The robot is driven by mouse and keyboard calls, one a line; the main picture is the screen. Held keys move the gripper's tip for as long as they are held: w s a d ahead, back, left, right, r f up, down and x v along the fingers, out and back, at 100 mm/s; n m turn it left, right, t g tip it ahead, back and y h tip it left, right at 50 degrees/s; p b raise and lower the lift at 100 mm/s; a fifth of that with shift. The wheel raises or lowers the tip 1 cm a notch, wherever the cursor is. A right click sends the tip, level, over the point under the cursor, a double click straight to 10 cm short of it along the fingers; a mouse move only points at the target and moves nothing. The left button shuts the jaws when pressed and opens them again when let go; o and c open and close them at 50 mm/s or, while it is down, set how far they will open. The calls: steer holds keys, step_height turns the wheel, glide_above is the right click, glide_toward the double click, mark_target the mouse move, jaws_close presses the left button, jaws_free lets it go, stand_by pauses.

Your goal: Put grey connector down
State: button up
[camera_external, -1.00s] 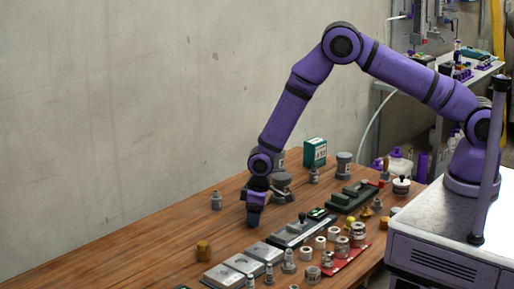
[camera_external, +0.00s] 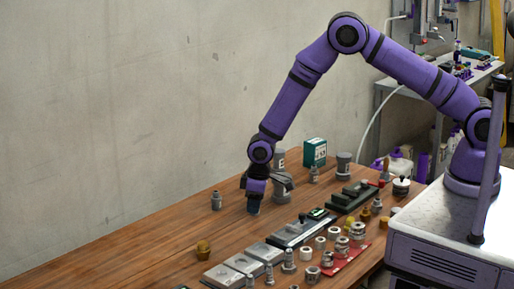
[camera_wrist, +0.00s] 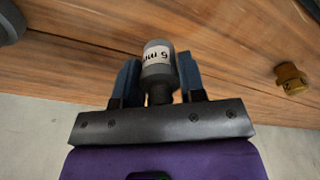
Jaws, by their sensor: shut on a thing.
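My gripper (camera_wrist: 157,82) is shut on the grey connector (camera_wrist: 157,62), a small grey cylinder with a white label, in the wrist view. The connector sits between the two dark blue fingers. In the external view my gripper (camera_external: 254,206) points down, low over the wooden table (camera_external: 150,249), behind the row of grey plates. The connector is hidden there by the fingers, and I cannot tell whether it touches the table.
A grey fitting (camera_external: 216,201) stands to the left of my gripper, and a brass fitting (camera_external: 203,250) stands nearer the front left. Grey plates (camera_external: 243,263) and several white rings lie in front. A green box (camera_external: 315,152) stands behind. The table's left part is clear.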

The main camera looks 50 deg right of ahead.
mark_target(237, 198)
step_height(237, 198, up, 5)
steer(key=shift+f, duration=0.1)
steer(key=shift+w+d+r, duration=0.1)
steer(key=shift+r, duration=0.25)
steer(key=w+d+m+h, duration=0.1)
steer(key=w+d+m, duration=0.4)
steer(key=w, duration=0.3)
steer(key=w+d+m, duration=0.4)
steer(key=w, duration=0.3)
steer(key=shift+m, duration=0.4)
steer(key=f, duration=0.9)
steer(key=shift+w+d, duration=0.35)
steer(key=shift+d, duration=0.05)
steer(key=shift+f, duration=0.1)
steer(key=o, duration=0.9)
steer(key=shift+f, duration=0.1)
